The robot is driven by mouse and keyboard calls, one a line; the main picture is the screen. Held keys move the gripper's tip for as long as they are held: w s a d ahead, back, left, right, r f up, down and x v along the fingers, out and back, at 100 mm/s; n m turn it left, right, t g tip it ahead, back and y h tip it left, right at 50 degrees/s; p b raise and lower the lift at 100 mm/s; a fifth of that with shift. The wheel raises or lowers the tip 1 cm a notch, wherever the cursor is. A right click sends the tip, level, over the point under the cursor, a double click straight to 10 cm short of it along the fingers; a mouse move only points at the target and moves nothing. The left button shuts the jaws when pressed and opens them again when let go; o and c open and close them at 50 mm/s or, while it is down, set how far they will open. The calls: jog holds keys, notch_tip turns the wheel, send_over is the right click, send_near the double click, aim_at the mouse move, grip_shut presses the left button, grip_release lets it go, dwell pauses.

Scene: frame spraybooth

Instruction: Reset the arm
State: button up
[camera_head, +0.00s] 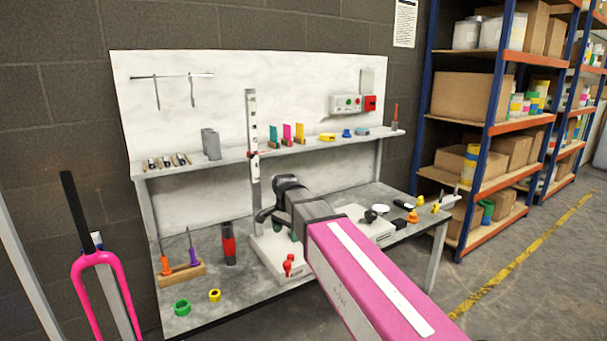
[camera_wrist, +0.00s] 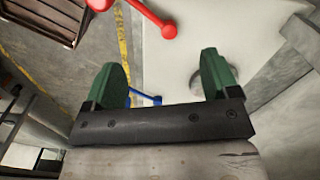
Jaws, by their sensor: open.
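My gripper (camera_wrist: 163,88) shows in the wrist view with its two green fingers wide apart and nothing between them. In the head view my pink arm reaches from the lower right toward the workbench (camera_head: 205,307), and its end is over a white base plate with an upright metal column (camera_head: 252,140). The fingers are mostly hidden there behind the arm. A red-handled lever (camera_head: 288,264) sits at the front of the white base; a red rod with ball ends (camera_wrist: 150,15) shows in the wrist view.
A shelf (camera_head: 225,160) with small coloured items runs along the bench back. A black and red cylinder (camera_head: 229,244), a screwdriver rack (camera_head: 181,273) and green (camera_head: 182,307) and yellow (camera_head: 215,295) rings stand left. A pink fork (camera_head: 95,262) is at far left. Blue-orange racking (camera_head: 492,130) stands right, beside open floor.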

jog(key=s+d+f+n, duration=0.4)
jog(key=d+f, duration=0.5)
jog(key=d, duration=0.3)
jog(key=s+d+f+n, duration=0.4)
jog(key=s+d+f, duration=0.3)
jog(key=d+f, duration=0.3)
jog(key=d, duration=0.3)
jog(key=shift+s+f, duration=0.15)
jog(key=shift+s, duration=0.15)
